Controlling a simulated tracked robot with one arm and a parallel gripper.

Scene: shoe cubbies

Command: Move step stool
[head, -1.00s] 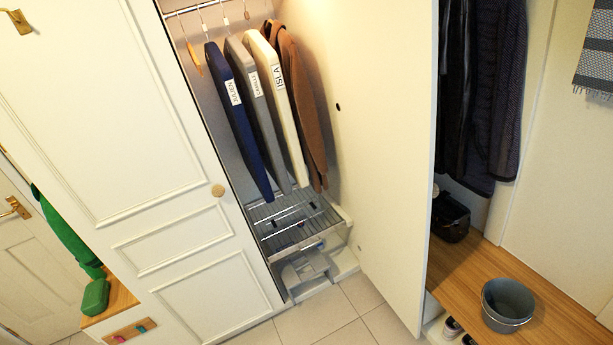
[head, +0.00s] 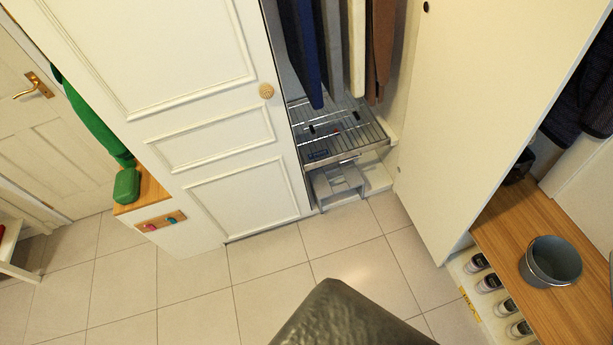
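A grey step stool (head: 335,186) stands on the floor of the open wardrobe, under a pull-out wire rack (head: 370,143). Its upper part is partly hidden by the rack, and its front legs face the tiled floor. My gripper's fingers do not show in the head view. A dark, rounded shape at the bottom edge seems to be part of my own body; it is well apart from the stool.
A white door (head: 215,100) is at the left, and an open door panel (head: 475,110) stands right of the stool. A wooden bench (head: 510,235) with a grey bucket (head: 551,262) and shoes (head: 489,283) below is at the right. The tiled floor (head: 200,295) in front is clear.

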